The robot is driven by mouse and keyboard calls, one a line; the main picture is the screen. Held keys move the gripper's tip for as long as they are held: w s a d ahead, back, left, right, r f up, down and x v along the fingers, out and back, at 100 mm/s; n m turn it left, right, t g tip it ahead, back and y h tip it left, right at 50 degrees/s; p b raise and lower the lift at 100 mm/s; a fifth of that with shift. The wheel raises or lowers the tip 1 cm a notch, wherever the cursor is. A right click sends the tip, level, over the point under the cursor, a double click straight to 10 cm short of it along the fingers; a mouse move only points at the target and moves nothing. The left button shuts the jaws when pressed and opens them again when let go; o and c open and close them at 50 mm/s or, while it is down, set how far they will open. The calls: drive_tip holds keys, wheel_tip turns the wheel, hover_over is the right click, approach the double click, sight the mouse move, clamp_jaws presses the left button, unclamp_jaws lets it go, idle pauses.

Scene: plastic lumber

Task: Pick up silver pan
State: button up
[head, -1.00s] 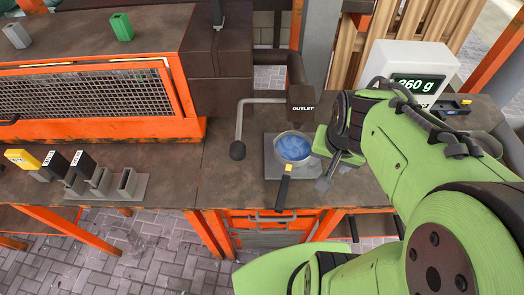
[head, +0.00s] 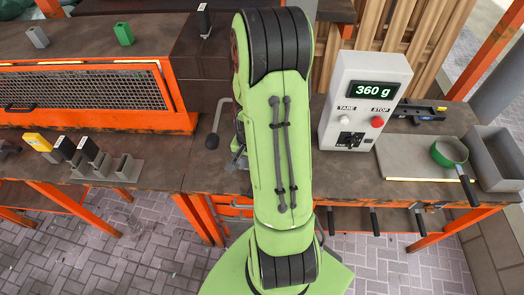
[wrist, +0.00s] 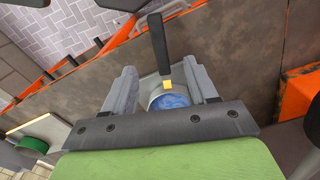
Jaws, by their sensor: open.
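The silver pan (wrist: 154,98) shows in the wrist view between the two grey fingers of my gripper (wrist: 162,68). It holds blue material, and its black handle (wrist: 157,45) with a yellow patch at its base points to the top of the picture. My gripper is open, with one finger on each side of the pan and the inner end of the handle. I cannot tell how far above the pan the fingers are. In the head view, my arm hides the pan and most of the gripper.
A green pan (head: 440,157) rests on a grey plate beside a grey bin (head: 495,160). An outlet lever (head: 212,142) is close left of my arm.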

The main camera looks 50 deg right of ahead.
wheel_tip(320, 180, down, 8)
drive_tip(key=shift+r+b, duration=0.1)
drive_tip(key=shift+b, duration=0.25)
wheel_tip(320, 180, down, 6)
drive_tip(key=shift+d+r, duration=0.1)
drive_tip(key=shift+r, duration=0.2)
clamp_jaws()
